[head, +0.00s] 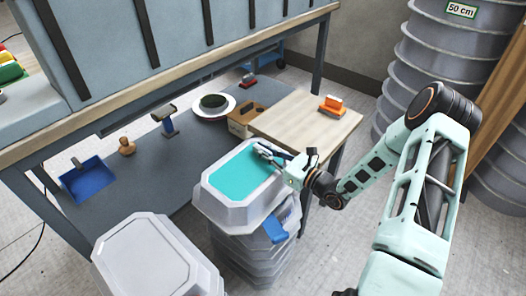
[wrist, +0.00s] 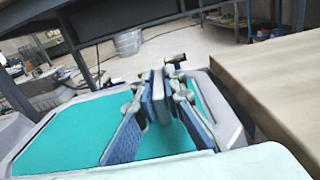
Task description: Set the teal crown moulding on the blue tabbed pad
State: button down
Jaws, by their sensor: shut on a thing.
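The teal crown moulding (head: 238,177) is a grey eight-sided shell with a flat teal top, at the top of a grey stack in the head view. Its teal face (wrist: 70,135) fills much of the wrist view. My gripper (head: 265,152) is at its far right edge. In the wrist view my gripper (wrist: 160,112) has its blue-padded fingers closed on a narrow grey upright part of the moulding. The blue tabbed pad (head: 282,223) shows only as a blue tab below the moulding's right side. The rest is hidden, and I cannot tell whether the moulding touches it.
A second grey moulding (head: 155,258) stands close at front left. A wooden-topped table (head: 305,122) lies just beyond and right of the stack. The dark low bench (head: 195,150) holds a blue dustpan (head: 88,180) and a white-rimmed round dish (head: 213,105).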

jog(key=c, duration=2)
grip_release()
jog(key=shift+f, duration=0.1)
jog(key=shift+s+d, duration=0.15)
jog(key=shift+d, duration=0.1)
jog(key=p+v, duration=0.2)
jog(key=v, duration=0.9)
jog(key=shift+s+d, duration=0.15)
jog(key=shift+s, duration=0.1)
